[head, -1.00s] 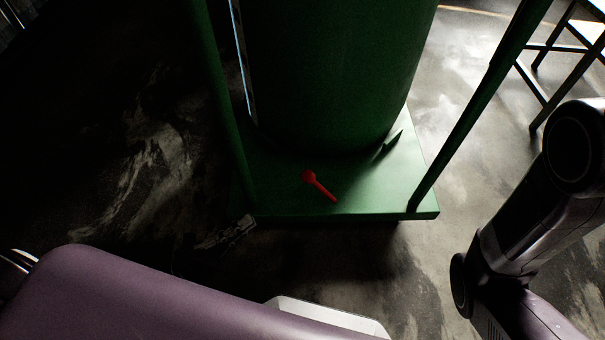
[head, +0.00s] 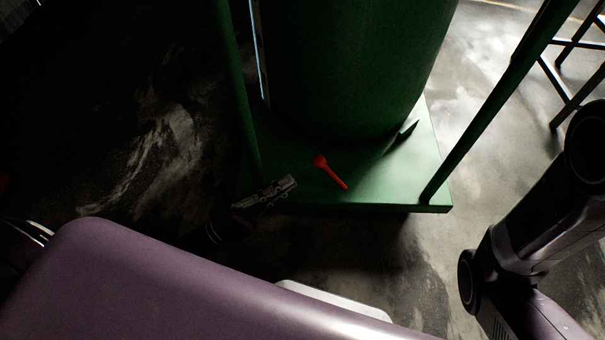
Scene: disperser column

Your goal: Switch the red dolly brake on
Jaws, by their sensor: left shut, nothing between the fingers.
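The red brake lever (head: 331,172) lies on the flat deck of the green dolly (head: 385,193). Its round end points up-left and its thin arm runs down-right. My left gripper (head: 290,183) is at the deck's front left edge, left of the lever and apart from it. It is dark, shut and empty, with its fingers pointing right toward the lever. Whether it touches the deck I cannot tell. My right arm shows at the right edge, but its gripper is outside the view.
A large green column (head: 355,60) stands on the dolly behind the lever. Green posts rise at the left (head: 236,90) and right (head: 485,115) of the deck. A dark metal frame (head: 570,75) stands at the upper right. Bare concrete floor lies in front.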

